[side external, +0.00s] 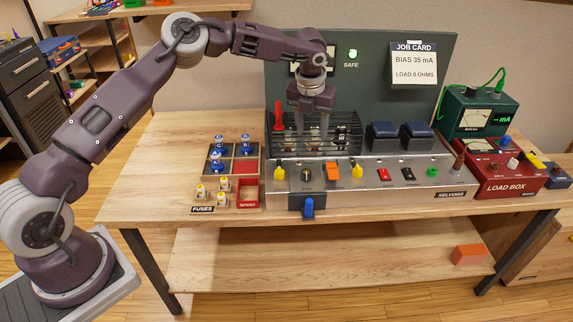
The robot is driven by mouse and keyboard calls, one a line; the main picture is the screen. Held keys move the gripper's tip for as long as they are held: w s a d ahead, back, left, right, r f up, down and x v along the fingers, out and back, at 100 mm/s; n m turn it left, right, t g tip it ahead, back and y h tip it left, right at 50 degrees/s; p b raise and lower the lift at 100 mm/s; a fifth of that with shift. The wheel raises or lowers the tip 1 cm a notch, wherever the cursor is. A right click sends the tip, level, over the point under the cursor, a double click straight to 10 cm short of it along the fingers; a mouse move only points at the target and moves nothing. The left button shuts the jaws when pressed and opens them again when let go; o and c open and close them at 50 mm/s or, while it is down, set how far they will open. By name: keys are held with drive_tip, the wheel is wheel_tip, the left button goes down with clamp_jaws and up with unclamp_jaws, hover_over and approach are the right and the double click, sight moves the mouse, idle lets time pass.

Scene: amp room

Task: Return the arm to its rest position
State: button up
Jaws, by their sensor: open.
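My arm is dark purple with pale joint rings and reaches from the left over the bench. My gripper (311,128) points down at the caged part of the amplifier (345,180). Its fingers look apart, with nothing clearly held between them. The fingertips overlap the dark wire cage (345,135) and the pale tubes there, so I cannot tell whether they touch anything.
A red screwdriver-like handle (278,116) stands at the cage's left. A fuse tray (247,166) lies left of the amplifier. A red load box (500,180) and green meter (478,113) stand right. A panel with a job card (414,64) rises behind.

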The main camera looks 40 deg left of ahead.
drive_tip(key=w+d+r+m+t, duration=0.1)
drive_tip(key=w+r+m+t, duration=0.15)
drive_tip(key=r, duration=0.55)
drive_tip(key=w+d+r+m+t+y, duration=0.15)
drive_tip(key=r+m+t, duration=0.25)
drive_tip(key=r, duration=0.4)
drive_tip(key=w+d+r+m+t+h, duration=0.1)
drive_tip(key=w+r+m+t, duration=0.2)
drive_tip(key=r, duration=0.6)
drive_tip(key=s+d+r+m+t+h, duration=0.3)
drive_tip(key=s+d+r+m, duration=0.55)
drive_tip(key=r+m, duration=0.25)
drive_tip(key=s+d+f+m+g+h, duration=0.1)
drive_tip(key=s+d+m+g+h, duration=0.25)
drive_tip(key=s+m, duration=1)
drive_tip(key=s+a+f+m+g+y, duration=0.1)
drive_tip(key=s+a+f, duration=0.3)
drive_tip(key=s, duration=0.5)
drive_tip(key=s+a+f+m+g+y, duration=0.2)
drive_tip(key=s+a+f+m, duration=0.1)
drive_tip(key=s+f, duration=0.4)
drive_tip(key=s+a+f+m+g+y, duration=0.2)
drive_tip(key=s+a+f, duration=0.3)
drive_tip(key=s, duration=0.8)
drive_tip(key=shift+s+f+g, duration=0.2)
drive_tip(key=shift+f+g, duration=0.1)
drive_tip(key=shift+f, duration=0.4)
